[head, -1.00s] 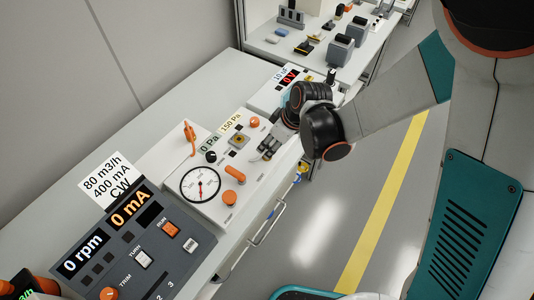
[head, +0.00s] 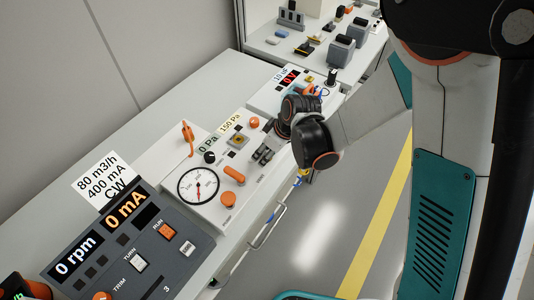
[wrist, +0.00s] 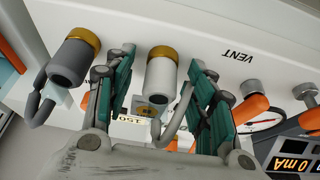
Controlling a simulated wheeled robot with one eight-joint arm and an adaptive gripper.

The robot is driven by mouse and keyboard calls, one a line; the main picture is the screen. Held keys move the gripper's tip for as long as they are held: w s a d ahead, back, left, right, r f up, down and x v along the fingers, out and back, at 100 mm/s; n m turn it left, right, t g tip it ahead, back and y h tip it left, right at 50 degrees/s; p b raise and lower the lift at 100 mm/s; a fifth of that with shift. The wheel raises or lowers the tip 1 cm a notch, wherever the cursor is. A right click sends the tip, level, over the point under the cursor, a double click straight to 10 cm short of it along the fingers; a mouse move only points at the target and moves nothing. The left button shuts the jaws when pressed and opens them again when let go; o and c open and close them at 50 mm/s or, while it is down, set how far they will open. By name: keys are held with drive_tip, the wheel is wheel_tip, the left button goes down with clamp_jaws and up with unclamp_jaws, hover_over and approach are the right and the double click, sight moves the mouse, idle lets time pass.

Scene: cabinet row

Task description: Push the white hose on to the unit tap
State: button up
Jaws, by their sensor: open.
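In the wrist view the white hose end (wrist: 160,81) is a pale cylinder with a thin bent tube, lying between my two teal fingers. A brass-coloured collar (wrist: 163,53) sits at its panel-side end. How far the hose is seated on the tap cannot be told. My gripper (wrist: 160,95) is open, its fingers on either side of the white hose with gaps showing. In the head view my gripper (head: 264,155) is at the front edge of the white unit (head: 205,214); the hose is hidden there.
A dark grey hose end (wrist: 70,66) with its own brass collar stands left of my fingers in the wrist view. The VENT label (wrist: 238,55) and orange knobs (wrist: 251,108) are to the right. A drawer handle (head: 268,227) is below the bench front.

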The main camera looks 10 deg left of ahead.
drive_tip(key=shift+r, duration=0.1)
drive_tip(key=c, duration=1.1)
drive_tip(key=shift+r, duration=0.1)
wheel_tip(320, 180, up, 20)
drive_tip(key=p, duration=0.6)
drive_tip(key=shift+s+p, duration=0.15)
drive_tip(key=shift+p, duration=0.25)
